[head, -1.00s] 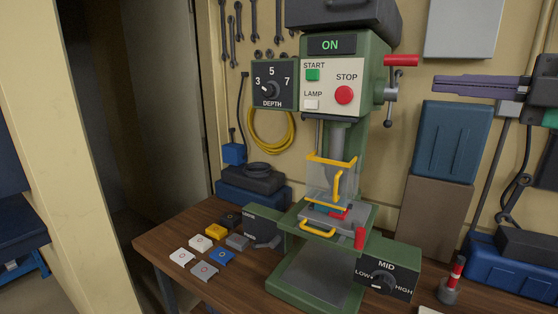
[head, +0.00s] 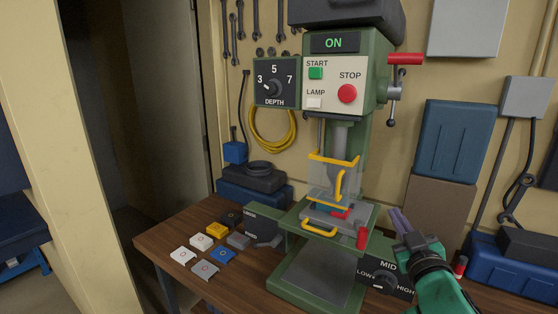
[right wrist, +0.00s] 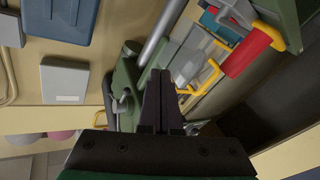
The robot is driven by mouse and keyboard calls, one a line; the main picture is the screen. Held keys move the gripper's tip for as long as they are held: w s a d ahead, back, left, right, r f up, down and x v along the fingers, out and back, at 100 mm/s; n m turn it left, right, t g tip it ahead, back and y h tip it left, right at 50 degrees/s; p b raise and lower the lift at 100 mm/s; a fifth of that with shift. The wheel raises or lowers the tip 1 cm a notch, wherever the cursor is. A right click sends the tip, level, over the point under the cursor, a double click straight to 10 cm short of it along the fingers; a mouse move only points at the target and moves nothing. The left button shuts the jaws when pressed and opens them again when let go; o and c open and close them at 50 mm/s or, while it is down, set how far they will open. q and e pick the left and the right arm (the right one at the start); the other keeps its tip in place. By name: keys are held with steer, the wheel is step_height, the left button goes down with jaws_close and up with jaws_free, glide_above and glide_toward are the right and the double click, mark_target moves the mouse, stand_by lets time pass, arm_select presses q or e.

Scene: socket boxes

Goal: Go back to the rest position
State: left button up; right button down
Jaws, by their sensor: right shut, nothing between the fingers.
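My right gripper (head: 399,219) is at the lower right of the head view, on a green arm, in front of the brown box and just right of the drill press. Its fingers are shut and empty. In the right wrist view the closed dark fingers (right wrist: 161,100) point toward the press, with the red handle (right wrist: 246,53) and yellow guard bars (right wrist: 203,78) to their right. The green drill press (head: 366,150) stands on the bench with its sign reading ON. My left gripper does not show in either view.
Several small coloured blocks (head: 201,242) lie on the wooden bench (head: 160,243) left of the press. Blue cases (head: 452,141) and a brown box (head: 437,207) stand at the right by the wall.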

steer(key=s+f+m+g+h, duration=0.1)
steer(key=s+f+g, duration=0.35)
steer(key=f, duration=0.55)
steer(key=s+f+m+g, duration=0.1)
steer(key=s+f+g, duration=0.35)
steer(key=f, duration=0.55)
steer(key=s+a+f+g+y, duration=0.1)
steer(key=s+a+f+g, duration=0.15)
steer(key=s+f, duration=0.45)
steer(key=s+a+f+g+y, duration=0.1)
steer(key=s+f+g, duration=0.3)
steer(key=s, duration=0.5)
step_height(320, 180, down, 22)
steer(key=s+g, duration=0.1)
steer(key=s, duration=0.1)
steer(key=s+d+f+g+b, duration=0.1)
steer(key=s+d+f, duration=0.2)
steer(key=s+f, duration=1.4)
steer(key=shift+s+g, duration=0.35)
steer(key=shift+s, duration=0.15)
